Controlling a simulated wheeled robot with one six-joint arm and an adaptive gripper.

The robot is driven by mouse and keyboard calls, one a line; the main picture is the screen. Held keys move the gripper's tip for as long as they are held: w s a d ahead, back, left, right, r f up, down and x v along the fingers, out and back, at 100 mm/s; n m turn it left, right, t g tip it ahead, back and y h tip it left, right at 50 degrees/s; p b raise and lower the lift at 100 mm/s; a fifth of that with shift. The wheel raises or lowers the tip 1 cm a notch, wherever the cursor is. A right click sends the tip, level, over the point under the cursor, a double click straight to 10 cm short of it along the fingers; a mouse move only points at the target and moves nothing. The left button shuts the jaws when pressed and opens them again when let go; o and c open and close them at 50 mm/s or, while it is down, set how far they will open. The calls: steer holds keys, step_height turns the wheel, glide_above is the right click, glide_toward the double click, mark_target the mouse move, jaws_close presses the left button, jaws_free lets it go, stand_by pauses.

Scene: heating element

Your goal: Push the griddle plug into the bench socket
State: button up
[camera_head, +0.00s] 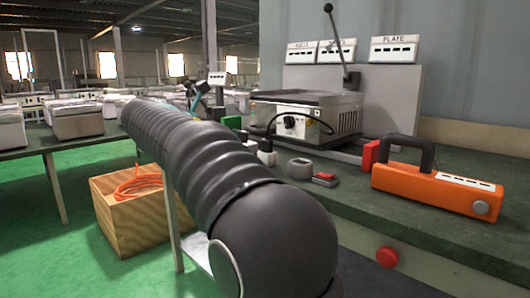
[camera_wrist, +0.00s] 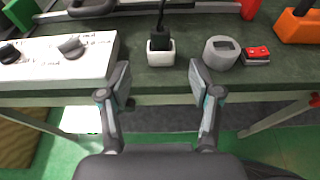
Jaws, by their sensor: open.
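The griddle (camera_head: 305,112) stands on the bench at the back, with a dark cable running from its front. The black plug (camera_head: 265,145) is upright at the white socket block (camera_head: 267,158) on the bench. In the wrist view the plug (camera_wrist: 159,41) with its cable stands at the top of the white block (camera_wrist: 160,58); I cannot tell how deep it sits. My gripper (camera_wrist: 161,82) is open and empty. Its fingers are spread to either side, short of the plug, which appears beyond and between the fingertips. My arm hides the gripper in the head view.
A grey round object (camera_wrist: 222,52) and a small red-and-grey object (camera_wrist: 256,55) lie right of the socket block. A white panel with knobs (camera_wrist: 60,62) is at left. An orange box with a handle (camera_head: 435,190) stands further right. A red button (camera_head: 387,257) is on the bench front.

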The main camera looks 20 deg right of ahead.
mark_target(265, 140)
steer(key=b+x, duration=0.1)
steer(key=x, duration=1.2)
steer(key=shift+w+d+b, duration=0.1)
steer(key=shift+d+b, duration=0.1)
steer(key=shift+b, duration=0.15)
steer(key=shift+c, duration=0.2)
jaws_close()
